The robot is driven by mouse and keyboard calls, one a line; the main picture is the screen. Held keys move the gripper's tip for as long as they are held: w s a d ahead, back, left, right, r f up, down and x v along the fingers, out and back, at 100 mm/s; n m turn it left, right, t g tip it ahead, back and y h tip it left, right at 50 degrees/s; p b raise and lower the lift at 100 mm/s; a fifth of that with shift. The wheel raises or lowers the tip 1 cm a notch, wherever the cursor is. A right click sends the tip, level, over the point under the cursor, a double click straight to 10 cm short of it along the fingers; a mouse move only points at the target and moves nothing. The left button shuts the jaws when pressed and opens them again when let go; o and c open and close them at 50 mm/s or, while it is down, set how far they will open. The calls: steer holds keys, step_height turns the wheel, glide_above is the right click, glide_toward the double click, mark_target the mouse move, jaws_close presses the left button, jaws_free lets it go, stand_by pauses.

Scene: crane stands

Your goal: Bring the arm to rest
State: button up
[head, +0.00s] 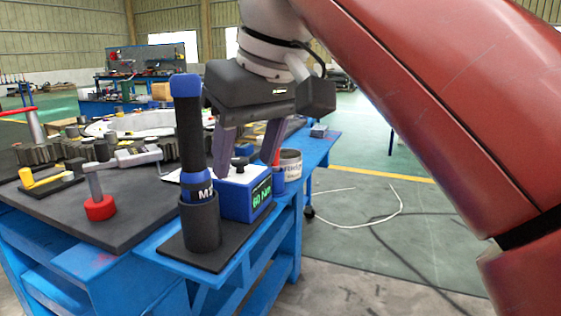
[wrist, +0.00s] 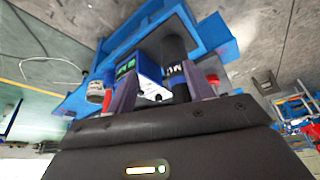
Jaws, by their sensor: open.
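My gripper (head: 246,167) is open, its fingers pointing down over a blue box (head: 247,199) with a green "60 Nm" display. A dark knob on the box top shows between the fingers; I cannot tell whether they touch it. A black tool (head: 191,135) with a blue cap stands upright in a dark round holder (head: 202,225), just left of my gripper. In the wrist view the open gripper (wrist: 160,88) has nothing held between its fingers, with the blue box (wrist: 148,66) and the black tool (wrist: 178,70) beyond them.
A labelled can (head: 291,166) stands right behind the box. A red-based post with a grey arm (head: 100,207) stands on the dark mat (head: 137,212) of the blue bench (head: 95,270). The floor right of the bench is open, with a pale cable (head: 400,205) lying on it.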

steer(key=s+d+f+m+h, duration=0.1)
steer(key=s+d+f+m, duration=0.1)
steer(key=d+f, duration=0.4)
steer(key=s+d+f+m+t+h, duration=0.1)
steer(key=d+f, duration=0.5)
steer(key=f, duration=0.9)
steer(key=s+d+f+m+t+h, duration=0.1)
steer(key=s+d+f+m, duration=0.2)
steer(key=f, duration=0.8)
steer(key=d+m, duration=0.2)
steer(key=d, duration=0.2)
steer(key=shift+s, duration=0.35)
